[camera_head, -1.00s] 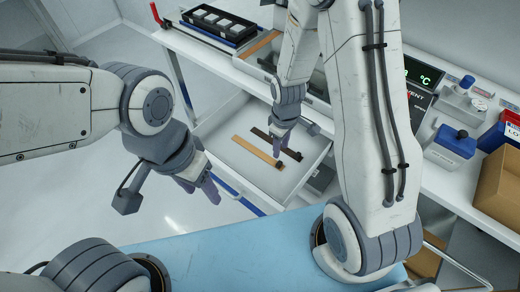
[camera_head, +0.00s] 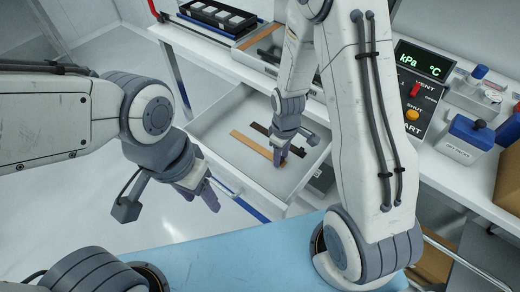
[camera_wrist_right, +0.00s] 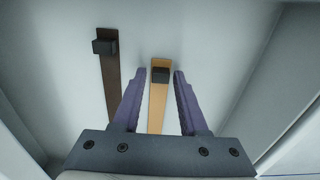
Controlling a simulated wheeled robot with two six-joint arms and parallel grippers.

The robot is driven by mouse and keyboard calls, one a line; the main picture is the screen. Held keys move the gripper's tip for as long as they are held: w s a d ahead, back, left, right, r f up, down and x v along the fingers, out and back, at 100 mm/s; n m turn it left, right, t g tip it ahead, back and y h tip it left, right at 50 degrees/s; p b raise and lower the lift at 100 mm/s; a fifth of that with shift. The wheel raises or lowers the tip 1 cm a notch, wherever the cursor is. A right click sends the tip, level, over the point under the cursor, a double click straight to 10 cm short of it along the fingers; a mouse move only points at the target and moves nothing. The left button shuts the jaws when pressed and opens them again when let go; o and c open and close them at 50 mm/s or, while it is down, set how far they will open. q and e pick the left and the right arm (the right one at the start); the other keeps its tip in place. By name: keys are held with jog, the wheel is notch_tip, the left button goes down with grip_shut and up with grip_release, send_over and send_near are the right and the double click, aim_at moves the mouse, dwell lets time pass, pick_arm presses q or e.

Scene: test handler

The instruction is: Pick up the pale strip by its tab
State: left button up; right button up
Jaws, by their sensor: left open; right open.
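The pale strip (camera_head: 250,144) is a long tan strip lying in an open white drawer. Its dark tab (camera_wrist_right: 160,75) shows in the right wrist view, between the two purple fingers of my right gripper (camera_wrist_right: 160,80). The gripper is open, with a gap on each side of the tab. In the head view my right gripper (camera_head: 280,158) is over the strip's near end and hides the tab. My left gripper (camera_head: 204,193) is open and empty, outside the drawer to its left.
A dark strip (camera_wrist_right: 108,75) with its own dark tab lies beside the pale one in the drawer (camera_head: 215,121). The drawer walls stand close around. A bench with a black tray (camera_head: 218,18) and a control panel (camera_head: 414,90) is behind and right.

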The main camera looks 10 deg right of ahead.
grip_shut()
jog(key=shift+r+p, duration=2.35)
jog(key=shift+r, duration=0.2)
